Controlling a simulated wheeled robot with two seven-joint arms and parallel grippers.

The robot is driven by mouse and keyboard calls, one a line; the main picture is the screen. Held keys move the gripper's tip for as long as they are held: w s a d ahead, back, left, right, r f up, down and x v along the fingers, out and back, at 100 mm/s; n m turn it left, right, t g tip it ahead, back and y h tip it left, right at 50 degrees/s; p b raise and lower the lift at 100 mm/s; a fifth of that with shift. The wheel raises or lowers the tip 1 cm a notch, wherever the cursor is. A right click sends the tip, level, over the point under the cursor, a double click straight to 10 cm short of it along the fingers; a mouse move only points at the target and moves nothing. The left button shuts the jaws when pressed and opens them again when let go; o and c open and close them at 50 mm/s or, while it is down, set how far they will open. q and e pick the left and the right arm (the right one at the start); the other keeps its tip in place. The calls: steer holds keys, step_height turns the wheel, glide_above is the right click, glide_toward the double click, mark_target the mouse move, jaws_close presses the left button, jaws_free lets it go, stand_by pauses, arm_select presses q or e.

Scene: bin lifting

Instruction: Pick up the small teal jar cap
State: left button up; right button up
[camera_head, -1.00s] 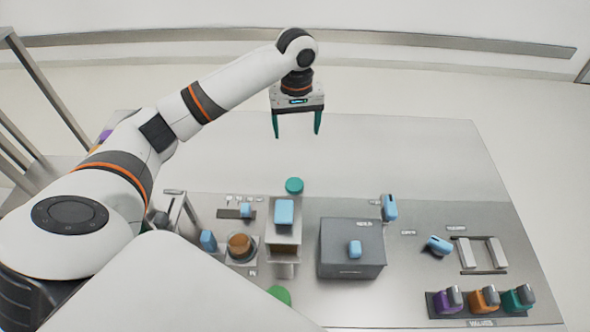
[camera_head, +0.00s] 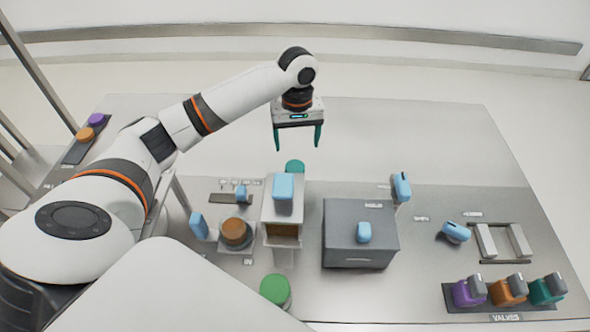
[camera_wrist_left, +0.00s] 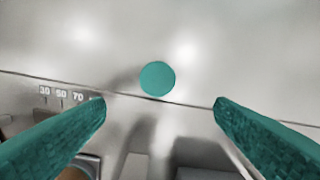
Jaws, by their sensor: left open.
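The small teal jar cap (camera_head: 295,166) is a round disc behind the light-blue-topped stand on the metal worktop. Its near edge is partly hidden by that stand. My left gripper (camera_head: 297,148) points down above and just behind the cap in the head view, with its teal fingers apart and nothing between them. In the left wrist view, the cap (camera_wrist_left: 157,79) shows whole, ahead of the two open fingers (camera_wrist_left: 160,102) and near the middle between them. The fingers do not touch it. My right gripper is in neither view.
The tall stand (camera_head: 284,215) is close in front of the cap. A grey box (camera_head: 340,245) is to its right, and an orange-brown round piece (camera_head: 235,232) and a green-topped jar (camera_head: 275,289) are nearby. Valves (camera_head: 508,290) line the front right. The back of the worktop (camera_head: 420,140) is clear.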

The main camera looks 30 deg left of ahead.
arm_select(q)
glide_above(295, 166)
steer(key=f, duration=0.4)
steer(key=shift+s+d+f, duration=0.25)
steer(key=shift+d, duration=0.15)
steer(key=shift+w+a+f+p, duration=0.15)
steer(key=shift+f+p, duration=0.1)
steer(key=shift+f, duration=0.65)
steer(key=shift+s+a+f+p, duration=0.1)
steer(key=shift+f+p, duration=0.1)
steer(key=shift+f, duration=0.65)
steer(key=shift+w+a+f+p, duration=0.15)
steer(key=shift+f+p, duration=0.1)
steer(key=shift+f, duration=0.65)
steer(key=c, duration=1)
